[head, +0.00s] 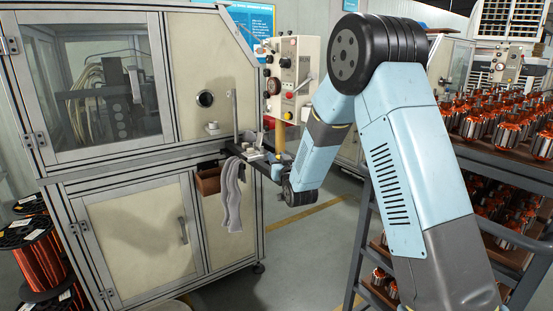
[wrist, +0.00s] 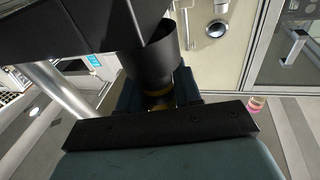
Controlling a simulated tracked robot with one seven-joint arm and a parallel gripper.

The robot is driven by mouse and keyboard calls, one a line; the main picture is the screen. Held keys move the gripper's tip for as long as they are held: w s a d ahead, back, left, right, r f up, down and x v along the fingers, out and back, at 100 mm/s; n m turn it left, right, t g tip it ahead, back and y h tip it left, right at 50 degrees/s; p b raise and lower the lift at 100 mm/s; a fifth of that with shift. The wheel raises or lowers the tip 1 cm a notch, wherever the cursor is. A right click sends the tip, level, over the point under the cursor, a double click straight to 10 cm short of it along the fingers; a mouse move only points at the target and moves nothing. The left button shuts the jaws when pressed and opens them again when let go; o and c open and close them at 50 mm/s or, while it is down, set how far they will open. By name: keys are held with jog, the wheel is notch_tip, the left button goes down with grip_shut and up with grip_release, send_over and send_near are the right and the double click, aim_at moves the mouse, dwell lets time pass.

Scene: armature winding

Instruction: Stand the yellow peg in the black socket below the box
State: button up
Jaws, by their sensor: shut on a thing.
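In the wrist view a little of the yellow peg (wrist: 158,93) shows between the dark fingers of my gripper (wrist: 158,104), which is shut on it. A round black cylinder (wrist: 148,62), which looks like the socket, is right beyond the fingers and covers the peg's far part. I cannot tell whether the peg is inside it or only in line with it. In the head view my gripper (head: 279,175) is at the right end of the machine's dark shelf (head: 263,167), partly hidden by my wrist. A yellow upright piece (head: 281,133) shows just above it; I cannot tell if it is the peg.
A control box (head: 293,72) with knobs hangs above the shelf. A small brown bin (head: 208,181) and a grey cloth (head: 231,195) hang at the shelf's front. A rack of copper armatures (head: 490,125) stands right of my arm. Floor between is clear.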

jog(key=shift+f, duration=0.15)
jog(key=o, duration=1)
